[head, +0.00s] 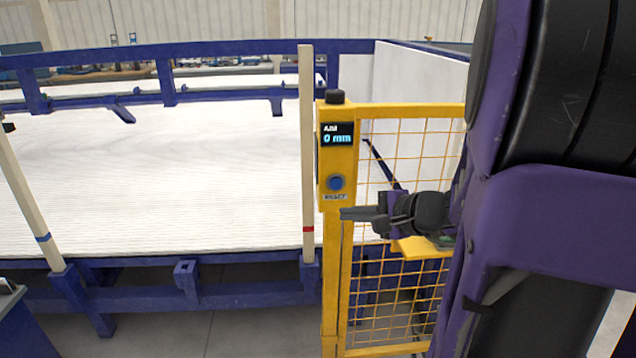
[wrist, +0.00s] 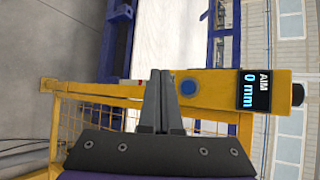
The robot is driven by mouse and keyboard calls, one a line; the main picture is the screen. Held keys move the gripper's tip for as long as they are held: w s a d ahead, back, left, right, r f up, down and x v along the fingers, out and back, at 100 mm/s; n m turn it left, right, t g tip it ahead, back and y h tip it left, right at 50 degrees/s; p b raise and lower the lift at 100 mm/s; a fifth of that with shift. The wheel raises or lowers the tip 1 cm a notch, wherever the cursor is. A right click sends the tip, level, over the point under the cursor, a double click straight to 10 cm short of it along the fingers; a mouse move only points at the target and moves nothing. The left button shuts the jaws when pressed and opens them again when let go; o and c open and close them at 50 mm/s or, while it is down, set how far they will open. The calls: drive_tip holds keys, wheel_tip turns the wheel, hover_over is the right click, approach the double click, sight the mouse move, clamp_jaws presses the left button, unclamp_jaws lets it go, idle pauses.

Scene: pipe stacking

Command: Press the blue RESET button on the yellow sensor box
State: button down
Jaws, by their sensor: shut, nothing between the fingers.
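The yellow sensor box (head: 326,160) stands upright at the corner post of a yellow mesh fence. Its dark display (head: 337,134) reads "AIM 0 mm". The blue RESET button (head: 336,183) is on the box face below the display, with a small label under it. In the wrist view the box (wrist: 215,88) lies sideways and the button (wrist: 188,88) shows just right of the fingertips. My gripper (head: 345,214) is shut and empty, its tips a little below the button in the head view. In the wrist view my gripper (wrist: 160,75) points toward the box. I cannot tell whether it touches.
The yellow mesh fence (head: 420,112) runs right from the box, behind my arm. A blue-framed rack with a white ribbed bed (head: 170,170) fills the left and centre. A pale upright post (head: 307,150) with a red band stands just left of the box.

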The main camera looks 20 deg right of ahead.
sight(336, 183)
drive_tip(key=shift+w+d+p, duration=0.15)
drive_tip(key=shift+w+d, duration=0.25)
drive_tip(key=shift+w, duration=1)
drive_tip(key=shift+w+d+p, duration=0.2)
drive_tip(key=shift+w+d, duration=0.2)
drive_tip(key=shift+w, duration=1)
drive_tip(key=shift+w+d+p, duration=0.15)
drive_tip(key=shift+w+d, duration=0.25)
drive_tip(key=shift+w, duration=1)
drive_tip(key=shift+w+d+b, duration=0.1)
drive_tip(key=shift+w+b, duration=0.2)
drive_tip(key=shift+w, duration=0.1)
drive_tip(key=shift+w+d, duration=0.1)
drive_tip(key=shift+w, duration=0.25)
drive_tip(key=shift+s+b, duration=0.2)
drive_tip(key=shift+b, duration=0.2)
drive_tip(key=shift+s+a+b, duration=0.2)
drive_tip(key=shift+s+b, duration=0.1)
drive_tip(key=shift+s, duration=0.25)
